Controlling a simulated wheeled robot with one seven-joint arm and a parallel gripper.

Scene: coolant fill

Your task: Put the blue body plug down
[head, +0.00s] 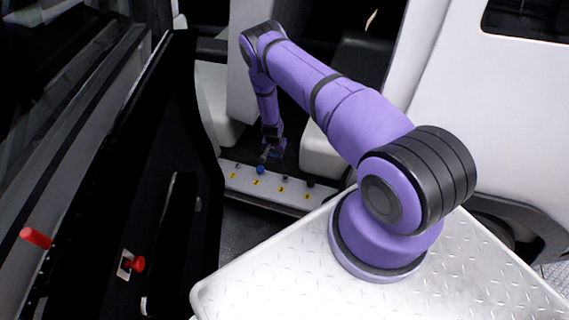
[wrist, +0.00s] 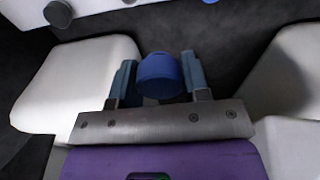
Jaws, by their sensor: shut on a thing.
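In the wrist view the blue body plug (wrist: 158,75), round and dark blue, sits between the two grey-blue fingers. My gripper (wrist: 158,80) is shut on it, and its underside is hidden. In the head view my gripper (head: 270,152) hangs at the far end of the arm, just above and behind a pale strip (head: 248,185) with yellow number labels. The held plug is too small there to make out clearly. The strip carries a small blue piece (head: 261,169) and dark plugs (head: 285,178). Part of the strip shows at the top of the wrist view, with a grey plug (wrist: 58,14).
White seats stand on both sides of the gripper, left (wrist: 85,80) and right (wrist: 290,90), with dark floor between them. A black door panel (head: 165,150) with red-handled parts (head: 137,264) stands at the left. A white door or body panel (head: 480,100) stands at the right.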

